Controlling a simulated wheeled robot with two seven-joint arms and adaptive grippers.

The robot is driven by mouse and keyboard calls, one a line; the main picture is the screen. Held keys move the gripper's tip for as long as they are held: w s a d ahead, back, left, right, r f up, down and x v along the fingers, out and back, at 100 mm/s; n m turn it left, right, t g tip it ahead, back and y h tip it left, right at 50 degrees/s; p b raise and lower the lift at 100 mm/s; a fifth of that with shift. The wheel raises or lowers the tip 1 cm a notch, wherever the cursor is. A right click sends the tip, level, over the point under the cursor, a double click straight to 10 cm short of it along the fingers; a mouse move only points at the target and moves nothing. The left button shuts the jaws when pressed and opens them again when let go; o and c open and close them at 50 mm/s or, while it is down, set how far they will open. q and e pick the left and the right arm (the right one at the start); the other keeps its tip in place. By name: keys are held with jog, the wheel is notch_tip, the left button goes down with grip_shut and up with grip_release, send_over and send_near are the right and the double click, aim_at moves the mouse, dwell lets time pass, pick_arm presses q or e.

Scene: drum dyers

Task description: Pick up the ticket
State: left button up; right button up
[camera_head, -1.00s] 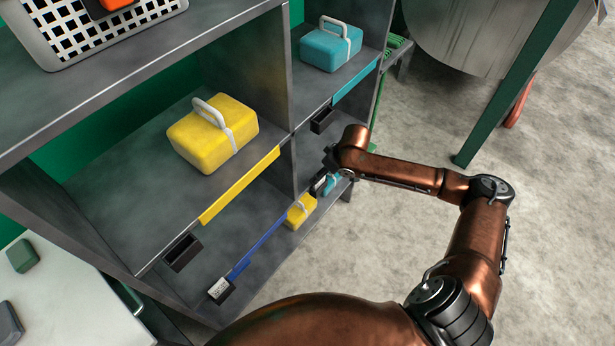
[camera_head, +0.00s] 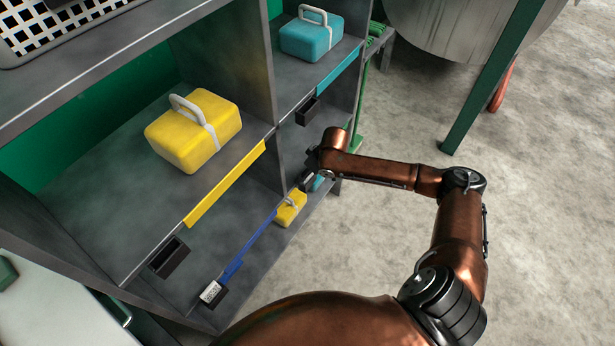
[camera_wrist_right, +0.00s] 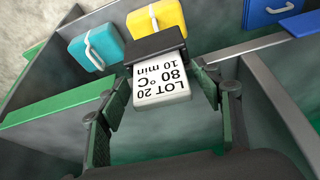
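A white ticket (camera_wrist_right: 160,88) printed "LOT 20 80 °C 10 min" sits with one end in a black holder (camera_wrist_right: 155,45) in the right wrist view. My right gripper (camera_wrist_right: 152,102) is open, its two fingers on either side of the ticket; a gap shows on each side. In the head view my right gripper (camera_head: 312,172) is at the lower right compartment, its fingers largely hidden by the wrist. Another white ticket (camera_head: 210,292) stands in a black holder at the lower shelf's front left. My left gripper is not in view.
A big yellow case (camera_head: 195,130) and a teal case (camera_head: 312,37) sit on the upper shelf. A small yellow case (camera_head: 290,208) is close to my right gripper. Black holders (camera_head: 168,257) line the shelf edges. The floor (camera_head: 540,220) at right is clear.

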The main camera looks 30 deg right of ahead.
jog(key=c, duration=1)
